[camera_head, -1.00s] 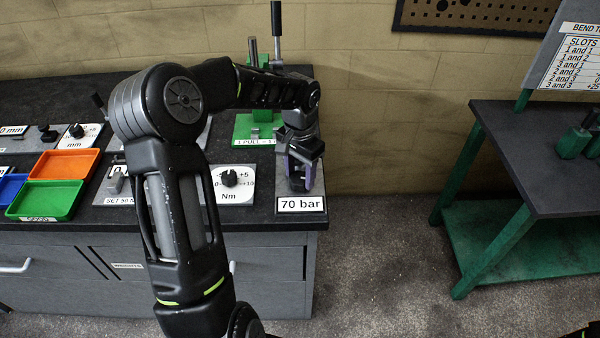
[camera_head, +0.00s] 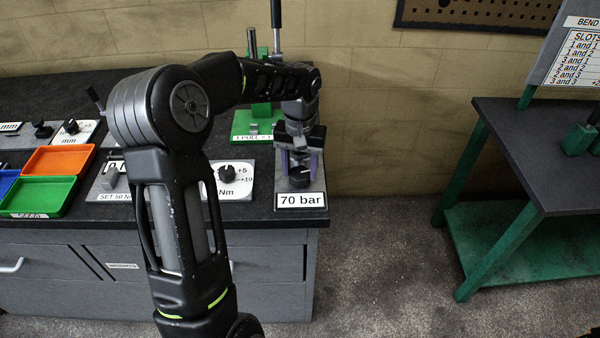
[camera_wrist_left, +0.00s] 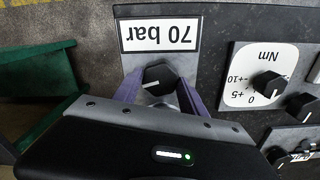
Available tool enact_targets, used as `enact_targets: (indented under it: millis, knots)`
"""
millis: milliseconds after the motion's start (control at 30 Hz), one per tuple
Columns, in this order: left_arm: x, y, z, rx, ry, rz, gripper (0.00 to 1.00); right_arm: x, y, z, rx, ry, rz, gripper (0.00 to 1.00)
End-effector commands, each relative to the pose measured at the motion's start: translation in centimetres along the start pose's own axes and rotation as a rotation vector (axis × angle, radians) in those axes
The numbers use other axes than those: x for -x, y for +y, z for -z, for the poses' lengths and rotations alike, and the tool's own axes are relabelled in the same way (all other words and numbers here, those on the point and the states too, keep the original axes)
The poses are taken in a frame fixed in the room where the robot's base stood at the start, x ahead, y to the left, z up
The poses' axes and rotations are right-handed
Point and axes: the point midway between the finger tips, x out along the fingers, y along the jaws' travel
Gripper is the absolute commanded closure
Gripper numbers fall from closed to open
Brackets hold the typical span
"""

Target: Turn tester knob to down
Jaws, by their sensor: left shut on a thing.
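The black tester knob (camera_head: 299,178) stands on the grey plate above the "70 bar" label (camera_head: 301,201), at the bench's right front corner. My left gripper (camera_head: 299,165) points down over it, with one purple finger on each side, shut on the knob. In the left wrist view, which shows the label upside down, the knob (camera_wrist_left: 159,78) sits between the purple fingers (camera_wrist_left: 160,92). A pale line on the knob runs toward the left of that picture. The gripper body hides the knob's near part there. My right gripper is not in view.
A dial marked "Nm" (camera_head: 227,174) is left of the tester. A green stand (camera_head: 252,125) with an upright lever is behind it. Orange (camera_head: 60,159) and green (camera_head: 38,196) trays lie at the left. A green-legged table (camera_head: 545,150) stands right, across open floor.

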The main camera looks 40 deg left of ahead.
Motion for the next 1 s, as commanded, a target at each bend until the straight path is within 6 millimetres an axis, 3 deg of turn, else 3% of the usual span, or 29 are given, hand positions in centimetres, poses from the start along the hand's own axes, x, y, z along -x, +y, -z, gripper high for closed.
enact_targets:
  millis: [400,1000]
  knots:
    - [-0.1,0.1,0.1,0.395,0.003,0.0,0.91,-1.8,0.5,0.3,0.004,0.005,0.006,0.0]
    - [0.1,0.0,0.1,0.912,0.002,-0.001,0.91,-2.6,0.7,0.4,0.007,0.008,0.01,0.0]
